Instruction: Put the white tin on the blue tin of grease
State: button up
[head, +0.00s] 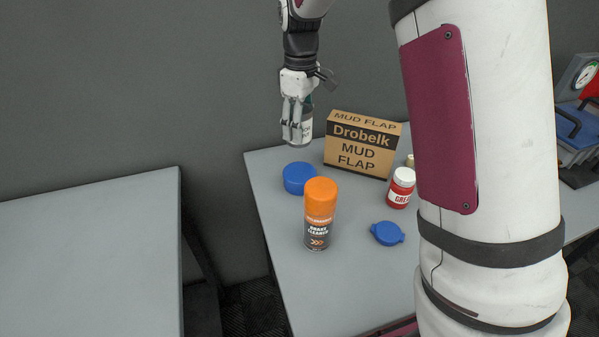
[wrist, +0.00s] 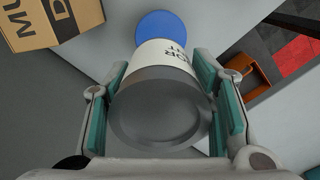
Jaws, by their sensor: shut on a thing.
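The white tin (wrist: 165,58) is between the two fingers of my gripper (wrist: 168,110), with its grey end towards the wrist camera. In the head view my gripper (head: 297,122) is shut on the white tin (head: 306,130), which is partly hidden behind the fingers. The blue tin of grease (head: 299,178) stands on the table below and close to the held tin. It also shows in the wrist view (wrist: 160,25), beyond the white tin and partly covered by it. The held tin looks about upright and above the blue tin; the exact gap cannot be told.
An orange-capped brake cleaner can (head: 320,214) stands in front of the blue tin. A mud flap box (head: 362,145) stands to its right. The front of the table (head: 335,290) is clear.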

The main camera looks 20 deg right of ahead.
notch_tip(320, 180, down, 10)
jog(key=shift+a+r, duration=0.1)
jog(key=shift+r, duration=0.05)
dwell(0.4)
jog(key=o, duration=1.5)
jog(key=shift+o, duration=0.2)
